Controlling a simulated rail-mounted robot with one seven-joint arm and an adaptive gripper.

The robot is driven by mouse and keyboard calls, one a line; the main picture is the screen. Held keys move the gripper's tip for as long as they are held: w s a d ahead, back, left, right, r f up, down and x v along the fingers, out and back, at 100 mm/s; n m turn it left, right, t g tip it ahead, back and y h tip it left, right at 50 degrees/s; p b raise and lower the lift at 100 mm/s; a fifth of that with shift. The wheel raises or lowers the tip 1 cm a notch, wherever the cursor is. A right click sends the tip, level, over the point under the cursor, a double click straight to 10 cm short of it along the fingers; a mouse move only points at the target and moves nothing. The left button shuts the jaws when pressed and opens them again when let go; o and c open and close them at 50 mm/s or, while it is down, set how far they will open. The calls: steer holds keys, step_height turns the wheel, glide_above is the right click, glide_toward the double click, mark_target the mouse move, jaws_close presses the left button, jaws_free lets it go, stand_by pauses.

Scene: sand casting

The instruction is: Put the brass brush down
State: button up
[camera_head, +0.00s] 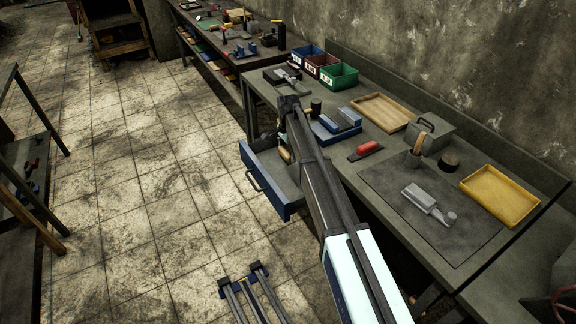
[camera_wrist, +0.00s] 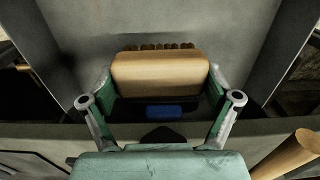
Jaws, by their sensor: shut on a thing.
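In the wrist view the brass brush (camera_wrist: 160,74) is a pale wooden block with a row of brownish bristles along its far edge. My gripper (camera_wrist: 160,88) has its green fingers closed on the two ends of the block. In the head view my gripper (camera_head: 283,139) hangs under the end of my arm, at the open drawer of the bench.
The blue-fronted drawer (camera_head: 264,186) stands open below the workbench (camera_head: 345,142). A tan wooden cylinder (camera_wrist: 288,156) is close at the wrist view's lower right. On the bench are a red-handled tool (camera_head: 367,149), a wooden tray (camera_head: 382,110) and a yellow tray (camera_head: 502,195).

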mark_target(288, 150)
steer(key=shift+f+p, duration=1.05)
steer(key=shift+f, duration=3.3)
steer(key=shift+f, duration=0.1)
steer(key=o, duration=0.9)
steer(key=shift+c, duration=0.2)
step_height(288, 150, up, 12)
steer(key=b, duration=0.4)
